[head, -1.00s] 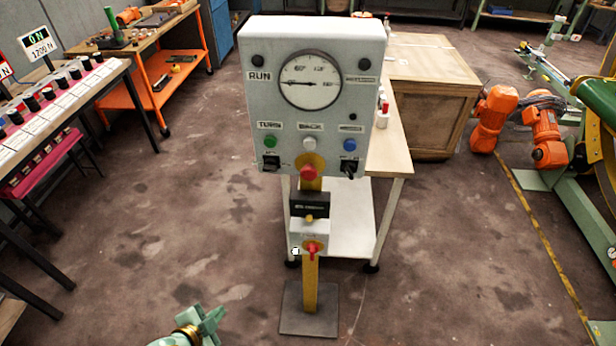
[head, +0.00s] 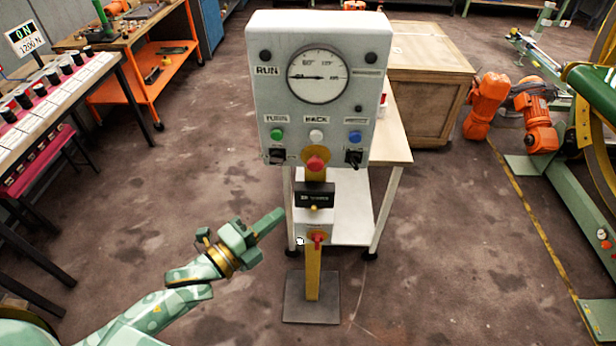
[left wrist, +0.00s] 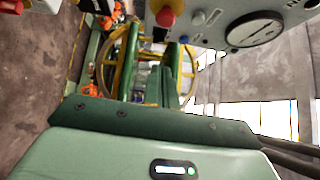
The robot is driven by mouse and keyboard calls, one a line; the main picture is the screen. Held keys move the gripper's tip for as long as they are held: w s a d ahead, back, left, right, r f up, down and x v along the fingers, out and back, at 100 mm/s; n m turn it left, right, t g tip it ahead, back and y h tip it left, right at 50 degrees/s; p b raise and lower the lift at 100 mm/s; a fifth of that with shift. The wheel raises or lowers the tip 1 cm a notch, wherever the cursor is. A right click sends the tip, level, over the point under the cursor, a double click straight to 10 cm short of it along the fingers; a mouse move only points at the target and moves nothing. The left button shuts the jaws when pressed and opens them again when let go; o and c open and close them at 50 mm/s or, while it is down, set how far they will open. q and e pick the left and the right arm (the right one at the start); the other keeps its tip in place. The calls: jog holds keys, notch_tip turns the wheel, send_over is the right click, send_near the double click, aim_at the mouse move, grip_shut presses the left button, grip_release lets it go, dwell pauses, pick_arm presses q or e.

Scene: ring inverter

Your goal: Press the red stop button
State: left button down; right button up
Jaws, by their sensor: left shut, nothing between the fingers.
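The red stop button (head: 315,164) is a round red mushroom button on a yellow plate at the bottom middle of the grey control panel (head: 285,105). In the left wrist view the red button (left wrist: 165,16) shows near the top, with the panel (left wrist: 230,15) beside it upside down. My left gripper (head: 277,218) is green, shut and empty. In the head view it appears lower left of the button, apart from it, pointing up and right. My right gripper is in neither view.
A red-handled switch (head: 318,238) on yellow sits lower on the post. The post's foot is a grey plate (head: 312,298). A white table (head: 385,150) and a wooden crate (head: 430,85) stand behind. Open floor lies left of the post.

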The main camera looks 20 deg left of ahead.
pick_arm(q)
send_near(320, 168)
jog(key=w+d, duration=0.2)
jog(key=d, duration=0.2)
jog(key=shift+w+a+r, duration=0.1)
jog(key=shift+w+a, duration=0.2)
jog(key=shift+w, duration=0.55)
jog(key=shift+w+a, duration=0.35)
jog(key=shift+w, duration=0.45)
jog(key=shift+w, duration=0.1)
